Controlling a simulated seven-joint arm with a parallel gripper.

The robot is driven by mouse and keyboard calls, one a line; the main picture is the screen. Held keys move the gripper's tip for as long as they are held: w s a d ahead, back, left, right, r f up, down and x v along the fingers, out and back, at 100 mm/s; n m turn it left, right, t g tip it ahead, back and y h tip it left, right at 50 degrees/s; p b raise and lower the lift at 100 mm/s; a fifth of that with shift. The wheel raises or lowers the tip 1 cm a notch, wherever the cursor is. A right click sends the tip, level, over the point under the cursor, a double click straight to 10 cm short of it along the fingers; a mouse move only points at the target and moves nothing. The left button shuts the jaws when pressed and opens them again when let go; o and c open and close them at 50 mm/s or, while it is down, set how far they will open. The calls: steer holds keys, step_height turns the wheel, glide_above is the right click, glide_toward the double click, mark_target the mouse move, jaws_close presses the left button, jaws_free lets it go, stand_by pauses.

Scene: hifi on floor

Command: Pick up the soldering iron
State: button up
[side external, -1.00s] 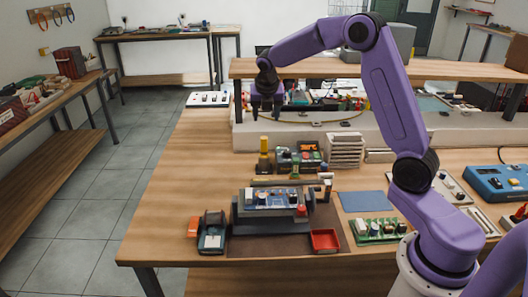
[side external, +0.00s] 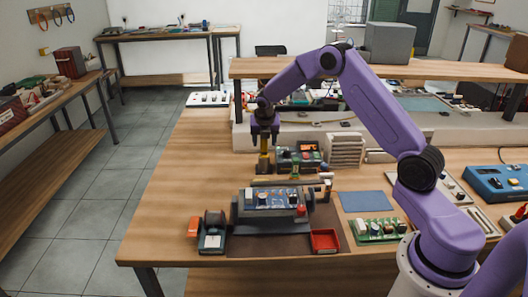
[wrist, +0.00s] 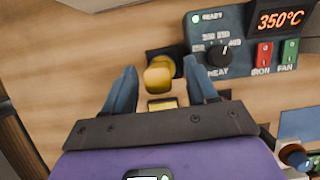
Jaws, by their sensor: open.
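The soldering iron (side external: 263,162) shows as a yellow upright handle on the bench, left of the soldering station. In the wrist view its yellow end (wrist: 158,74) lies between my fingers, over a dark holder. My gripper (side external: 264,141) is open and pointed down, right above the iron. In the wrist view my gripper (wrist: 160,70) has one finger on each side of the yellow handle, with gaps on both sides. The iron's tip is hidden.
The soldering station (wrist: 228,50) stands close on the right, reading 350°C with a READY light. A circuit board in a holder (side external: 272,200) is in front. A raised shelf (side external: 350,68) runs behind. Bare bench (side external: 190,165) lies to the left.

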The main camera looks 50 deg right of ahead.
steer(key=shift+x, duration=1.4)
steer(key=c, duration=0.9)
steer(key=shift+c, duration=0.2)
steer(key=shift+r, duration=0.15)
step_height(320, 180, up, 10)
steer(key=shift+f, duration=0.1)
steer(key=shift+a, duration=0.1)
